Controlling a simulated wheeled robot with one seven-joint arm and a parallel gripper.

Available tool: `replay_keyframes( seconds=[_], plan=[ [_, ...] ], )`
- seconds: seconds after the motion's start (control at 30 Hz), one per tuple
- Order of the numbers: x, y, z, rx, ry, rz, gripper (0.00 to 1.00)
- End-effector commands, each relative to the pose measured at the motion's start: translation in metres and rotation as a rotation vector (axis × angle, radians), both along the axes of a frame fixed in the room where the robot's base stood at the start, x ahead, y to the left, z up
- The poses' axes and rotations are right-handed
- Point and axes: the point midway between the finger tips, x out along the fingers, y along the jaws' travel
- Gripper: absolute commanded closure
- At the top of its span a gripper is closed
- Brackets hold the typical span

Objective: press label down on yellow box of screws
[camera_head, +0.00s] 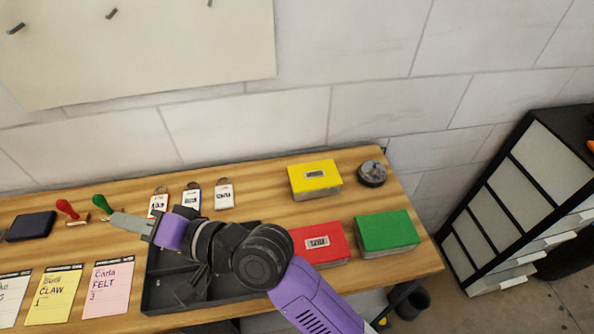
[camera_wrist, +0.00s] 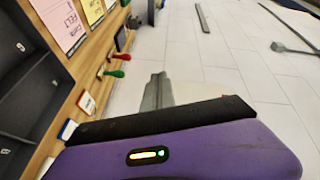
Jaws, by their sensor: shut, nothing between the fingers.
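The yellow box (camera_head: 308,182) stands at the back right of the wooden bench. A small grey label (camera_head: 315,174) with dark print lies on its top; I cannot tell whether it is fully stuck down. My gripper (camera_head: 118,221) is shut and empty, far to the left of the yellow box, near the green-handled stamp. It also shows shut in the wrist view (camera_wrist: 154,90), where the yellow box is not visible.
A red box (camera_head: 327,255) with a label and a green box (camera_head: 387,231) stand in front of the yellow box. A dark round object (camera_head: 372,173) stands at its right. A dark tray (camera_head: 165,298) lies under my arm. Tags, stamps and cards occupy the left.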

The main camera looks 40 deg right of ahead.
Motion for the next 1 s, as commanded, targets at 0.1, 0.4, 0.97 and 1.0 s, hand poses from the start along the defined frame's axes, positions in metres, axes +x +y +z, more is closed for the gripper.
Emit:
replay_keyframes(
  seconds=[0.1, 0.4, 0.97, 1.0],
  plan=[
    [0.024, 0.002, 0.019, -0.023, 0.036, 0.097, 1.0],
    [0.05, -0.028, 0.015, -0.18, 0.274, 0.273, 1.0],
    [-0.003, -0.306, -0.038, -0.591, 1.093, 0.045, 1.0],
    [-0.012, -0.328, -0.037, -0.605, 1.148, 0.009, 1.0]
  ],
)
